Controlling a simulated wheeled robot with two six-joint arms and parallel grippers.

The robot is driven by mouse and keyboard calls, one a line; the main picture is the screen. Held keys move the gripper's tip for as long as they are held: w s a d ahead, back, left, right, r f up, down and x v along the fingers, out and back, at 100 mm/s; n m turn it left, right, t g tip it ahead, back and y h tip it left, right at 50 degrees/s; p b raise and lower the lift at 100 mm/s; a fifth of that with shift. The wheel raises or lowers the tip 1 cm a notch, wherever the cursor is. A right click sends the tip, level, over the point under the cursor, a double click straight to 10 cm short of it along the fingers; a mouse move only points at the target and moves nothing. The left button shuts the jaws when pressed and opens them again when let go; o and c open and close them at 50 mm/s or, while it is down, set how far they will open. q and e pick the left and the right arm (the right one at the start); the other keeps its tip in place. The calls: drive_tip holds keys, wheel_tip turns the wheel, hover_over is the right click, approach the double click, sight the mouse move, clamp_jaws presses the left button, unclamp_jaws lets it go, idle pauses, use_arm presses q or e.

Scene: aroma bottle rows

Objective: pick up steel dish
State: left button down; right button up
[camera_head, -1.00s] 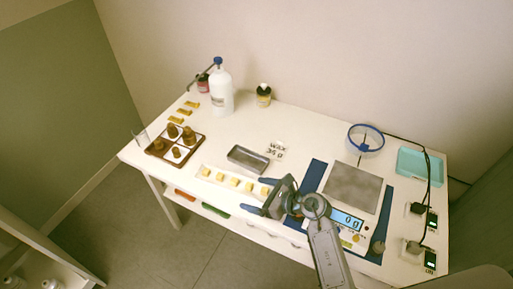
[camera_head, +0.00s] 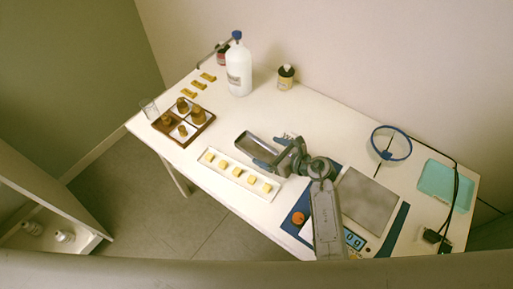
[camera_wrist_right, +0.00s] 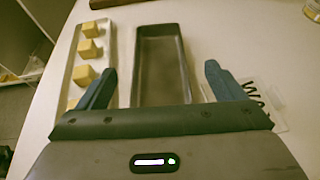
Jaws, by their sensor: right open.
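The steel dish (camera_head: 258,147) is a shallow, empty rectangular grey tray on the white table. In the right wrist view the dish (camera_wrist_right: 162,65) lies lengthwise ahead of my gripper, its near end between the fingers in the picture. My right gripper (camera_head: 272,152) is open and empty at the dish's right end in the head view. In the wrist view its two blue fingers (camera_wrist_right: 165,82) stand apart on either side of the dish, with a gap to each wall. Whether they are at the dish's height I cannot tell. My left gripper is not in view.
A white strip tray (camera_head: 264,194) with several yellow cubes lies close beside the dish. A card marked "WAX" (camera_wrist_right: 262,98) lies on the other side. A scale (camera_head: 368,200) stands right. A brown divided tray (camera_head: 204,122) and white bottle (camera_head: 239,72) stand left.

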sight(259, 153)
drive_tip(key=p+x, duration=0.1)
drive_tip(key=x, duration=0.3)
drive_tip(key=shift+a, duration=0.1)
drive_tip(key=shift+w+a+f, duration=0.25)
drive_tip(key=shift+a+f, duration=0.05)
drive_tip(key=c, duration=1.1)
use_arm(q)
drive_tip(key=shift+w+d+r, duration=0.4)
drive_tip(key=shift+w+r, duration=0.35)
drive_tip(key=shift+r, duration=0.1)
drive_tip(key=shift+p, duration=0.3)
use_arm(e)
drive_tip(key=shift+r, duration=0.15)
